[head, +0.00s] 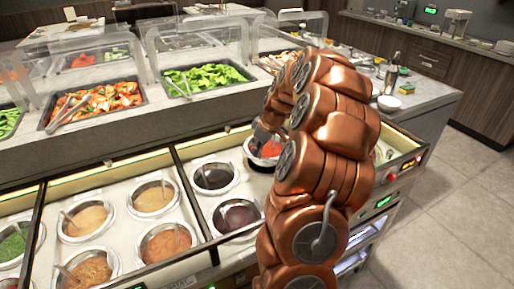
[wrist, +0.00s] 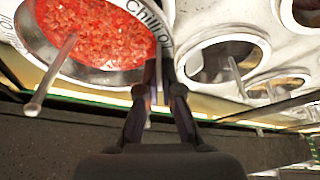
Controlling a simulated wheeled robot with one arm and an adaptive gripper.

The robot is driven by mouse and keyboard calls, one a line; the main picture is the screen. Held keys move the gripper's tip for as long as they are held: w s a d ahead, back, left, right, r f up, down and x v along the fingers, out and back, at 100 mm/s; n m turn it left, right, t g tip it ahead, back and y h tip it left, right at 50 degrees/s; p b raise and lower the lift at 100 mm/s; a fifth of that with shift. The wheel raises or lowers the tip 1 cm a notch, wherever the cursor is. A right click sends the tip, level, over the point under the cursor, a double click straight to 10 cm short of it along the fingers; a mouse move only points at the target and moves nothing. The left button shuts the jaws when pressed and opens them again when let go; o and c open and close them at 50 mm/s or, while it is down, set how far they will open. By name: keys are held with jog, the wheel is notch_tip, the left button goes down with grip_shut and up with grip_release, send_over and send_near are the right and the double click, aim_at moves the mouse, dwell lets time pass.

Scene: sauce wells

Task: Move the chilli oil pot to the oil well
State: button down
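The chilli oil pot (head: 266,150) is a pale round pot of chopped red chilli, in the right section of the sauce counter. In the wrist view the pot (wrist: 95,35) is large at the upper left, with "Chilli oi" readable on its rim and a spoon handle sticking out. My gripper (wrist: 158,72) has its fingertips close together at the pot's near rim, pinching it. The pot appears raised, with a dark opening (head: 262,168) partly visible below it. My copper arm hides much of the area to the right. I cannot read which well is the oil well.
Two dark-sauce pots with spoons (head: 214,178) (head: 240,214) stand just left. Several brown and tan sauce pots (head: 152,197) fill the section further left. Salad trays (head: 203,78) under clear guards stand behind. A raised metal edge (wrist: 240,122) runs along the counter.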

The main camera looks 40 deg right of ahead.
aim_at(260, 157)
jog(key=shift+f+b, duration=1.55)
jog(key=shift+f, duration=0.95)
jog(key=shift+f+b, duration=0.3)
jog(key=shift+b, duration=0.2)
jog(key=c, duration=1.2)
grip_release()
jog(key=shift+c, duration=0.2)
jog(key=shift+o, duration=0.3)
jog(key=shift+f, duration=0.1)
jog(key=o, duration=0.6)
jog(key=shift+r+p, duration=0.45)
jog(key=shift+r, duration=5.1)
